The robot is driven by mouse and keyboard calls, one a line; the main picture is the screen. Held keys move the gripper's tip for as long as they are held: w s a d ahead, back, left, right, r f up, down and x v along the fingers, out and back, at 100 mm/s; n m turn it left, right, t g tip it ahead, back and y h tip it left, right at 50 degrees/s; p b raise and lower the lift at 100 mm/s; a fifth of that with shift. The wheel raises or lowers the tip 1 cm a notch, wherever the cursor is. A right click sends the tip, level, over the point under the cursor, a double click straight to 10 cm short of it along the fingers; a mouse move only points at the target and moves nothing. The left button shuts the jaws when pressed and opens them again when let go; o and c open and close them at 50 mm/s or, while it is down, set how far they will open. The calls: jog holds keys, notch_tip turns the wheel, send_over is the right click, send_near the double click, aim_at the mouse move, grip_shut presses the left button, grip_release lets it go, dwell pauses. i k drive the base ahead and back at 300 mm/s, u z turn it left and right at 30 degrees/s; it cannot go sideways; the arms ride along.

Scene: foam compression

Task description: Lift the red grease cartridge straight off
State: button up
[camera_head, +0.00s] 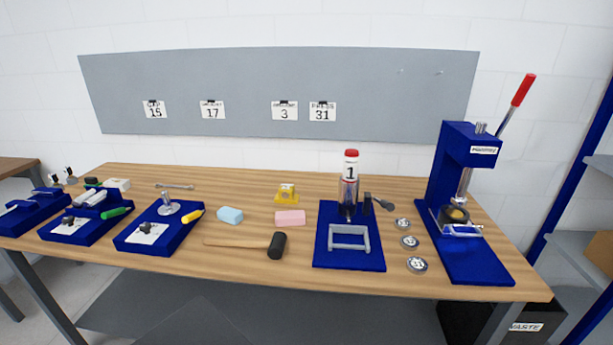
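The red grease cartridge (351,158) stands upright at the top of a clear and dark vertical holder (348,192). The holder stands on a blue base plate (370,257) right of the middle of the bench. A silver frame-like handle (348,236) lies at the front of that plate. How the cartridge is seated in the holder is too small to tell. My gripper is not in view.
A blue press (465,190) with a red-tipped lever stands to the right. Several round weights (409,242) lie between. A mallet (276,246), a pink block (290,218), a yellow block (286,194) and a blue block (230,215) lie left. Bare wood shows in front of the mallet.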

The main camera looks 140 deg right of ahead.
aim_at(351, 156)
jog(key=z, duration=5.65)
jog(key=i, duration=1)
jog(key=u, duration=1.7)
